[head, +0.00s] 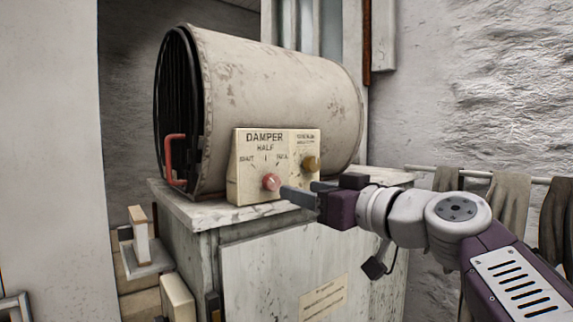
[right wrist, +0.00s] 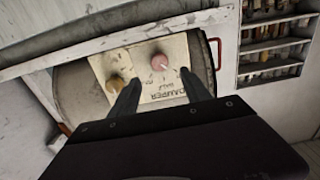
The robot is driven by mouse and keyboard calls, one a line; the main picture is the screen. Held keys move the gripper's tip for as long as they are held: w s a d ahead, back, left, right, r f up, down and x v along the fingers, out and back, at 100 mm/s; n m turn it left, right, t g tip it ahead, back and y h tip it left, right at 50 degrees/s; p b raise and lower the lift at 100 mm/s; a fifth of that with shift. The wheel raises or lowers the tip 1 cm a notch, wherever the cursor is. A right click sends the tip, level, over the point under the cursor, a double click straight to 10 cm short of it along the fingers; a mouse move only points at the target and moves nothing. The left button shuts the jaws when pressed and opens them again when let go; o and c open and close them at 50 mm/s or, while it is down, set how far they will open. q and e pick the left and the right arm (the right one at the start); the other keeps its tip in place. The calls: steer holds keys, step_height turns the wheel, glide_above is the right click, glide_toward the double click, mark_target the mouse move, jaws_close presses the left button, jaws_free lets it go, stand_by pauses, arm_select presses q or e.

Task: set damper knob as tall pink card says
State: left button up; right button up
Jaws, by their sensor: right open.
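The knob's pale mark is too small to read surely against the labels. My right gripper (head: 300,189) is open, its two dark fingers just right of the knob and pointing at the panel, with nothing visibly held. No tall pink card shows. My left gripper is out of view.
A brass knob (head: 312,163) sits on the panel's right part, close to my right fingers. The large drum (head: 275,85) with a red handle (head: 173,160) lies on a worn cabinet (head: 285,260). A beige paper label (head: 323,297) is on the cabinet front. Cloths (head: 508,200) hang at right.

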mark_target(275, 183)
steer(key=p+x, duration=0.1)
steer(key=x, duration=0.1)
steer(key=p+x, duration=0.3)
steer(key=x, duration=0.1)
steer(key=shift+w+d+r, duration=0.2)
steer(key=shift+r, duration=0.1)
steer(key=w+a+p, duration=0.1)
steer(key=w+a, duration=0.1)
steer(key=a, duration=0.1)
steer(key=shift+w+f+p, duration=0.3)
steer(key=shift+w+p, duration=0.05)
steer(key=shift+w+a+f, duration=0.1)
steer(key=shift+a, duration=0.05)
steer(key=shift+d, duration=0.45)
steer(key=c, duration=0.5)
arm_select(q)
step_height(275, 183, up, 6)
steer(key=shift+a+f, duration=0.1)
arm_select(e)
steer(key=shift+s, duration=0.25)
jaws_close()
